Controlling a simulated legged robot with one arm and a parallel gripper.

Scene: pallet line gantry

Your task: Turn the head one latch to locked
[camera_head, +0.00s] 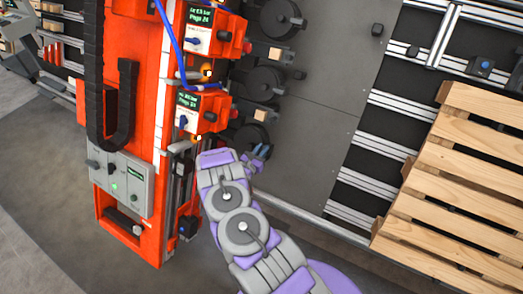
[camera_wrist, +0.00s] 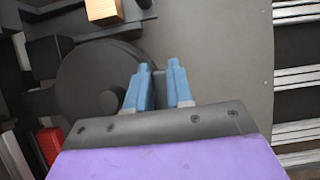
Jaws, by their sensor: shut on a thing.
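Two orange print heads, an upper one (camera_head: 212,32) and a lower one (camera_head: 203,110), sit on the orange column, each with a small screen. A small lever with a blue tip (camera_head: 183,122) shows on the lower head's face; I cannot tell which head is one or read the latch's state. My gripper (camera_head: 262,153) is right of and below the lower head, by a dark round reel (camera_head: 253,136). In the wrist view the blue fingers (camera_wrist: 159,66) stand a little apart before the reel's right edge (camera_wrist: 100,75). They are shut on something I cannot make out.
A pale block (camera_head: 260,115) is above my gripper and shows at the top of the wrist view (camera_wrist: 103,10). The grey panel (camera_head: 325,95) is right of the reels. A wooden pallet (camera_head: 460,190) stands at the right. A grey control box (camera_head: 120,183) is lower left.

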